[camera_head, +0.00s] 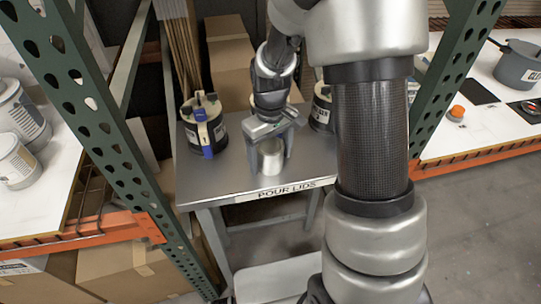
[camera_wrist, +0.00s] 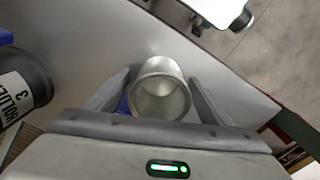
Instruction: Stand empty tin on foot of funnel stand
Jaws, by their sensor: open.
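The empty tin (camera_head: 271,160) is a small, open-topped silver cylinder on the grey table labelled POUR LIDS (camera_head: 225,184). My gripper (camera_head: 270,153) is over it with the fingers pointing down, one on each side of the tin. In the wrist view the tin (camera_wrist: 160,92) stands with its open mouth towards the camera. My gripper (camera_wrist: 158,88) is open there, with a gap visible between the tin and the right finger; the left finger is close to its wall. I cannot make out a funnel stand in either view.
Another canister (camera_head: 321,110) stands to the right, partly behind my arm. Green rack posts (camera_head: 88,105) flank the table. A grey pot (camera_head: 517,66) and an orange-topped item (camera_head: 456,113) sit on the right shelf.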

